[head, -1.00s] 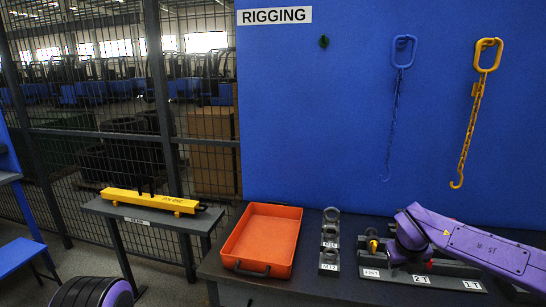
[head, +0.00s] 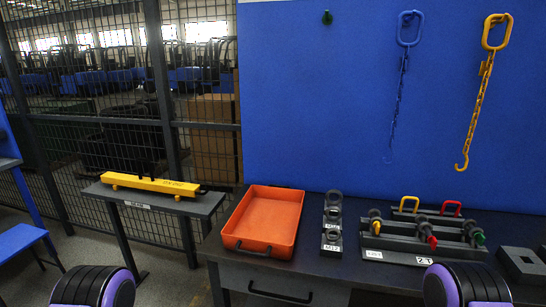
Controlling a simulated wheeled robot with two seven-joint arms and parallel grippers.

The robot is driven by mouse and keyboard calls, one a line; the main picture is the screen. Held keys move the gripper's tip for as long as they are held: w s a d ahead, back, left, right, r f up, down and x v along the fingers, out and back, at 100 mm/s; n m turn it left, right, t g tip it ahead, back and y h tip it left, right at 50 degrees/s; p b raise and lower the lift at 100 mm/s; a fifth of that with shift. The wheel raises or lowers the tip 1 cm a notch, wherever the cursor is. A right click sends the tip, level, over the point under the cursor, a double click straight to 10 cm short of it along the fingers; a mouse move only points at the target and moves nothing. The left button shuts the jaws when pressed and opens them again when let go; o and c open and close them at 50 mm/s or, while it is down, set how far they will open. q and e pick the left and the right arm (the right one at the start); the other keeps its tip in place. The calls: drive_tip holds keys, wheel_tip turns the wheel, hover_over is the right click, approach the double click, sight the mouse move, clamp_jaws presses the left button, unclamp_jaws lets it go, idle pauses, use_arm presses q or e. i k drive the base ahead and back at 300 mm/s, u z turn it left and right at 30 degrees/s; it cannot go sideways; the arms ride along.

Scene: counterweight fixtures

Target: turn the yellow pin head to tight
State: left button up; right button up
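The yellow pin head (head: 376,227) is a small knob at the left end of a dark grey rack (head: 400,257) on the dark bench. It faces forward, and no gripper is near it. A red pin head (head: 432,242) and a green pin head (head: 480,238) stand to its right on the same rack. How tight the yellow head sits cannot be told at this size. Neither gripper is in view. Only rounded black and purple parts of my arms show at the bottom edge, left and right.
An orange tray (head: 239,243) lies left of the rack, with grey rings on a labelled stand (head: 331,239) between. Yellow (head: 409,197) and red (head: 452,202) loops rise behind the pins. Blue (head: 409,29) and yellow (head: 496,31) hooks hang on the blue wall. A yellow beam (head: 150,184) rests on a side table.

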sight(377, 224)
drive_tip(key=u, duration=1.6)
drive_tip(key=i, duration=0.95)
drive_tip(key=z, duration=3.05)
